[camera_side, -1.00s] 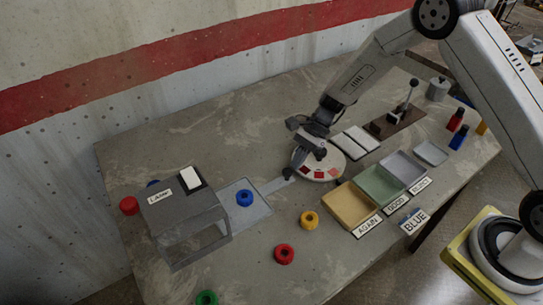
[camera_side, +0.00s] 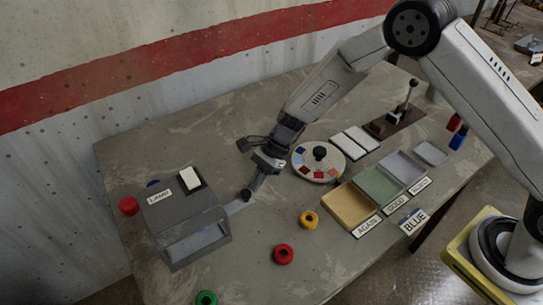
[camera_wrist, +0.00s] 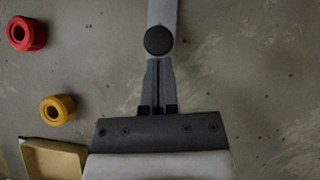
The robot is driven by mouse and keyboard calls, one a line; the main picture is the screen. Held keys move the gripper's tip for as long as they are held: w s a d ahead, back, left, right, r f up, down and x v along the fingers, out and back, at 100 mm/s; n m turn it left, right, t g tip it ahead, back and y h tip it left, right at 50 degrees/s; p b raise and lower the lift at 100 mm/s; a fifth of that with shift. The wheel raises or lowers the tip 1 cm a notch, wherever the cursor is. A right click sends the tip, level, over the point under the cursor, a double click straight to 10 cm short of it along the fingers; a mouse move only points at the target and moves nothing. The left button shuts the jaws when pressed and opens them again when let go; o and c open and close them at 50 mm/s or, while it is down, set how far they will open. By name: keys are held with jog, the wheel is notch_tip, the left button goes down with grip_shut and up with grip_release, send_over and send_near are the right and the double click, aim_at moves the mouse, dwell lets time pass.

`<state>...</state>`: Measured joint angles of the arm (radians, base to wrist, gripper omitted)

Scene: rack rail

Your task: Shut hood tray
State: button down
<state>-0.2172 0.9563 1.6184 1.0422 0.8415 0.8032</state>
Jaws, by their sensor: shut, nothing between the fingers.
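In the wrist view, the closed fingertips (camera_wrist: 159,62) are right behind the knob (camera_wrist: 159,41), touching or nearly so.
Red (camera_side: 283,255), yellow (camera_side: 309,220) and green (camera_side: 206,298) rings lie in front. Another red one (camera_side: 129,206) is left of the hood. A round dial plate (camera_side: 318,172) and sorting bins (camera_side: 349,205) stand to the right.

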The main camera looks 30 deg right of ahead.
jog(key=shift+a+r, duration=0.1)
jog(key=shift+a, duration=0.2)
jog(key=d, duration=0.4)
jog(key=shift+w+d+r, duration=0.15)
jog(key=shift+w+r, duration=0.1)
jog(key=shift+w, duration=0.1)
jog(key=s+v, duration=0.1)
jog(key=v, duration=0.9)
jog(key=shift+w, duration=0.45)
jog(key=shift+d, duration=0.15)
jog(key=s+d+r+n+t+h, duration=0.2)
jog(key=s+d+n+h, duration=0.2)
jog(key=s+n, duration=0.4)
jog(key=s+d+r+n+t+h, duration=0.1)
jog(key=s+d+r+n+h, duration=0.1)
jog(key=s+d+n+h, duration=0.2)
jog(key=s+d+n, duration=0.3)
jog(key=s+n, duration=0.1)
jog(key=s, duration=0.3)
jog(key=shift+t, duration=0.4)
